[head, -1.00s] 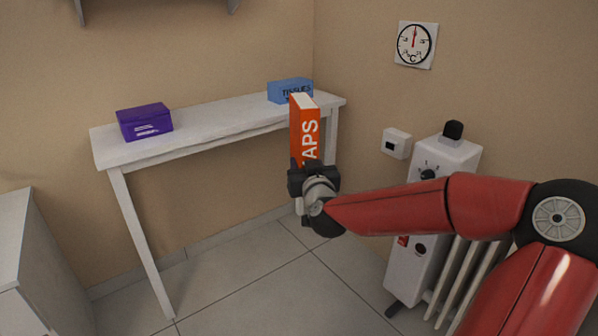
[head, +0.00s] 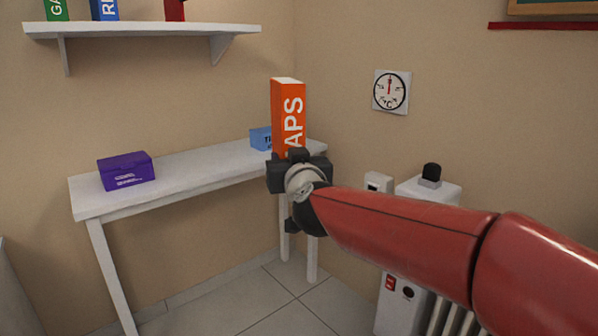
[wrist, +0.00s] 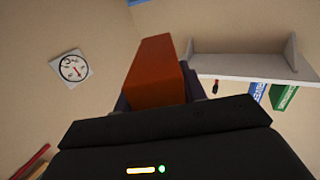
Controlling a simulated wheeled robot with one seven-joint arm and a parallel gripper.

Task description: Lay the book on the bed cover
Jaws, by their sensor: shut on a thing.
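An orange book (head: 288,112) with white letters ending in "APS" on its spine stands upright in my gripper (head: 298,158). My gripper is shut on its lower end and holds it in the air in front of the white table. In the wrist view the orange book (wrist: 156,72) rises from between the fingers, which are mostly hidden behind the dark gripper body. No bed or bed cover is in view.
A white table (head: 190,170) against the wall carries a purple box (head: 126,172) and a blue tissue box (head: 261,138). A wall shelf (head: 150,30) with books is above. A radiator unit (head: 425,190) and a dial thermometer (head: 391,91) are on the right.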

